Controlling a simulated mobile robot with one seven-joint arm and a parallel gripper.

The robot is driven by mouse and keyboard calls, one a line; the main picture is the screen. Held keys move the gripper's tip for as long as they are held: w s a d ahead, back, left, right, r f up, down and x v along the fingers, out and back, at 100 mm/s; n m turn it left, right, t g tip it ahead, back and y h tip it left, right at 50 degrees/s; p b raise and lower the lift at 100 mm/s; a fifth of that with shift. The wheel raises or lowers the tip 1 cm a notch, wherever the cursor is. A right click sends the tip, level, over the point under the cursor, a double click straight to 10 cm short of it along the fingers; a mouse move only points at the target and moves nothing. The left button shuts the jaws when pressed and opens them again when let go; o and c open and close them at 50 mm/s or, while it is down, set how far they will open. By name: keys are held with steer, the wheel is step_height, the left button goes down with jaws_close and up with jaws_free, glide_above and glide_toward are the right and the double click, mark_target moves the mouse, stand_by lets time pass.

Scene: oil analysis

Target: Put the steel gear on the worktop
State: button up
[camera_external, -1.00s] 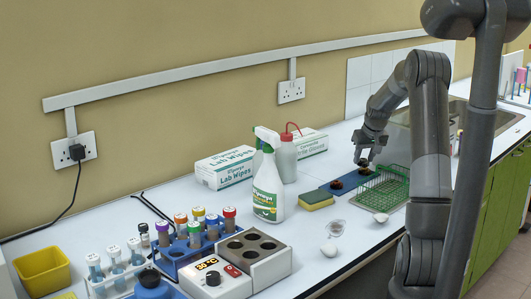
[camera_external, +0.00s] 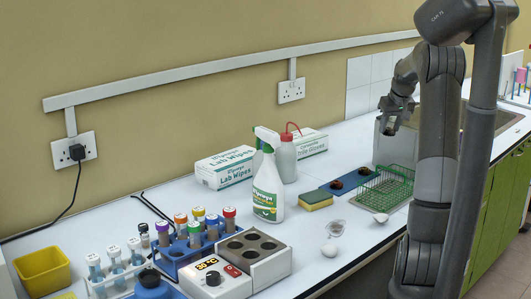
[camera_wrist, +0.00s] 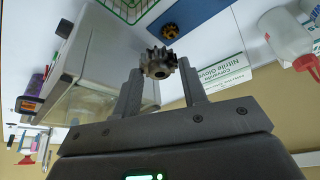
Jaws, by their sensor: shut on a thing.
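The steel gear (camera_wrist: 158,62), dark grey with a toothed rim and a centre hole, is held between my gripper's fingertips in the wrist view. My gripper (camera_external: 389,127) is shut on it and raised above the worktop (camera_external: 312,222), behind the green wire basket. The gear is too small to make out clearly in the external view. A brownish gear (camera_wrist: 170,31) lies on the blue mat (camera_wrist: 199,18) in the wrist view. In the external view, the mat (camera_external: 350,180) bears two small dark round items.
The green wire basket (camera_external: 386,186) stands right of the mat. A yellow-green sponge (camera_external: 316,201), a spray bottle (camera_external: 267,190) and a glove box (camera_external: 311,145) stand to the left. A pale box-like unit (camera_external: 395,149) is behind the basket. The white worktop's front strip is partly clear.

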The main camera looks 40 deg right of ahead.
mark_target(390, 128)
step_height(390, 128, up, 4)
steer(key=shift+r, duration=0.1)
steer(key=w+a+n+y, duration=0.1)
steer(key=w+a+n, duration=0.2)
steer(key=w+a, duration=0.95)
steer(key=w+a+n+y, duration=0.1)
steer(key=w+a+n, duration=0.2)
steer(key=w+a, duration=0.95)
steer(key=w+a+n+y, duration=0.2)
steer(key=a+n, duration=0.4)
steer(key=a, duration=3.2)
step_height(390, 128, down, 12)
steer(key=a, duration=0.2)
steer(key=a+f, duration=0.2)
steer(key=a, duration=0.1)
steer(key=w+a+f, duration=0.1)
steer(key=a+f, duration=0.1)
steer(key=a, duration=0.1)
steer(key=w+a+f, duration=0.1)
steer(key=a+f, duration=0.1)
steer(key=a, duration=0.2)
steer(key=shift+w+f, duration=0.1)
steer(key=shift+f, duration=0.1)
steer(key=shift+a+f, duration=0.25)
steer(key=shift+f, duration=1.85)
